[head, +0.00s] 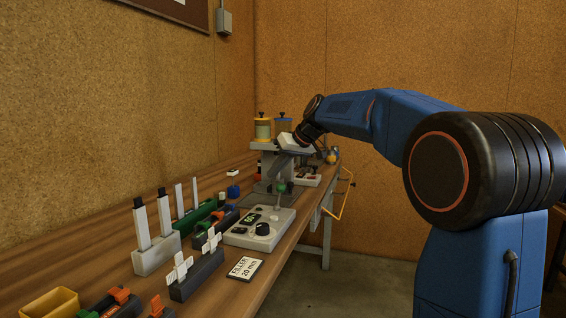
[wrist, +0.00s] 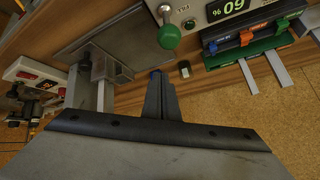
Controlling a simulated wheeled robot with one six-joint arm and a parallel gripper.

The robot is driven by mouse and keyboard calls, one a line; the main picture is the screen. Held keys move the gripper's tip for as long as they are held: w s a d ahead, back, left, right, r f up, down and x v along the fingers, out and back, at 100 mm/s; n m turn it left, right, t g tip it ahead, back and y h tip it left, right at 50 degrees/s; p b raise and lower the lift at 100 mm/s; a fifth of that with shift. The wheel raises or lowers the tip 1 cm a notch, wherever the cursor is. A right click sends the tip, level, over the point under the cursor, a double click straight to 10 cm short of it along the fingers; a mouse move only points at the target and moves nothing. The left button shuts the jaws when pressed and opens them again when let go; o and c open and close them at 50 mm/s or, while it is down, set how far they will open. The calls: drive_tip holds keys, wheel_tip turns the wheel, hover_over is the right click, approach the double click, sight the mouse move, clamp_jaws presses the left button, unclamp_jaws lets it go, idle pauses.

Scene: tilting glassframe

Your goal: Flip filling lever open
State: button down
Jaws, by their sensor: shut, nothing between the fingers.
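A lever with a green ball knob (head: 281,187) stands on the light grey control box (head: 259,230). In the wrist view the knob (wrist: 169,37) sits at the end of a short metal rod, beside the box's percent display. I cannot tell for certain whether this is the filling lever. A grey stand (head: 266,165) behind it carries a yellow-green jar (head: 263,130) and a blue jar (head: 283,128). My gripper (wrist: 156,76) is shut and empty. Its fingertips are apart from the knob, below it in the wrist view. In the head view my gripper (head: 279,165) partly covers the stand.
Left of the box are a green rack (head: 196,221), a grey block with upright strips (head: 156,252) and a yellow tray (head: 48,303). A filler card (head: 245,268) lies in front. The stand's metal base plate (wrist: 102,38) is close by. The wall is at the left.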

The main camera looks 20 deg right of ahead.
sight(279, 196)
drive_tip(key=shift+s+d+f, duration=0.25)
drive_tip(key=shift+s+f, duration=0.2)
drive_tip(key=shift+s, duration=0.4)
drive_tip(key=shift+s+d+f, duration=0.25)
drive_tip(key=shift+s+f, duration=0.2)
drive_tip(key=shift+s, duration=0.35)
drive_tip(key=shift+s+d+f, duration=0.25)
drive_tip(key=shift+s+d, duration=0.15)
drive_tip(key=shift+d, duration=0.15)
drive_tip(key=shift+s+d+f, duration=0.2)
drive_tip(key=shift+s+d, duration=0.2)
drive_tip(key=shift+d, duration=0.1)
drive_tip(key=shift+f, duration=0.1)
drive_tip(key=shift+w+a, duration=0.1)
drive_tip(key=shift+a, duration=0.15)
